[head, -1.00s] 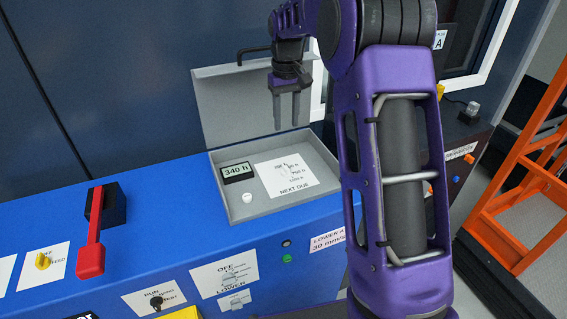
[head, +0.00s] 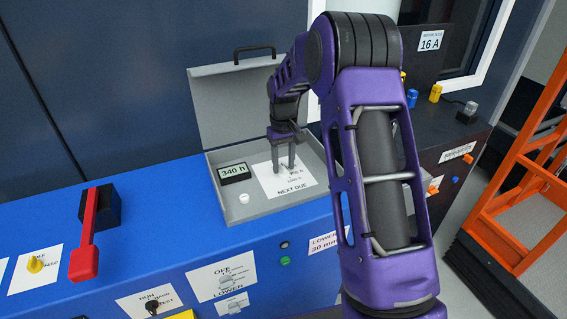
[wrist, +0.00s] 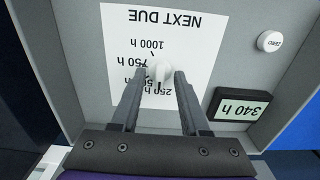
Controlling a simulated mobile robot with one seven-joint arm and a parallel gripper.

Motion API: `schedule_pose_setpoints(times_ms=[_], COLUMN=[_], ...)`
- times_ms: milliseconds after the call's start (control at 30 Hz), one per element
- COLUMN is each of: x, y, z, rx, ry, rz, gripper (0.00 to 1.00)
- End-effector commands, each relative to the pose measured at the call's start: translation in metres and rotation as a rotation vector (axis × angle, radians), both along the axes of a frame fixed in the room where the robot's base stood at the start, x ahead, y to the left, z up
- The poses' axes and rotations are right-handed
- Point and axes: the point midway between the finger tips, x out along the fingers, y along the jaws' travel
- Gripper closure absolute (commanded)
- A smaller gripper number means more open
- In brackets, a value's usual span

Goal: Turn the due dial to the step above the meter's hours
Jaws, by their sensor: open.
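The white due dial (wrist: 160,72) is a small knob on a white plate (wrist: 120,30) marked 250 h, 500 h, 750 h and 1000 h. Which mark it points to cannot be told. The hour meter (wrist: 236,108) reads 340 h; it also shows in the head view (head: 234,173). My gripper (head: 284,167) is open and points down over the plate. In the wrist view its two fingertips are on either side of the dial, with no clear grip on it. In the head view the fingers hide the dial.
The grey box (head: 225,211) holding plate and meter has its lid (head: 228,108) raised behind. A white ZERO button (wrist: 270,41) sits near the meter. A red lever (head: 85,245) and a yellow knob (head: 35,263) are on the blue top to the left.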

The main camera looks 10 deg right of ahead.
Motion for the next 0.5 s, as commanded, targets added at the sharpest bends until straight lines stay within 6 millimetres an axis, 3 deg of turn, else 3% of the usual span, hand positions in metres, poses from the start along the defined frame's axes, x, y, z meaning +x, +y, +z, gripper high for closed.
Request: schedule_pose_setpoints(times_ms=[133,367,500], x=[-0.0001,-0.0001,-0.0001], y=[0.0,0.0001,0.0001], z=[0.0002,0.0005,0.0005], rx=[0.0,0.0,0.0], ry=[0.0,0.0,0.0], rz=[0.0,0.0,0.0], gripper=[0.57,0.98,1.0])
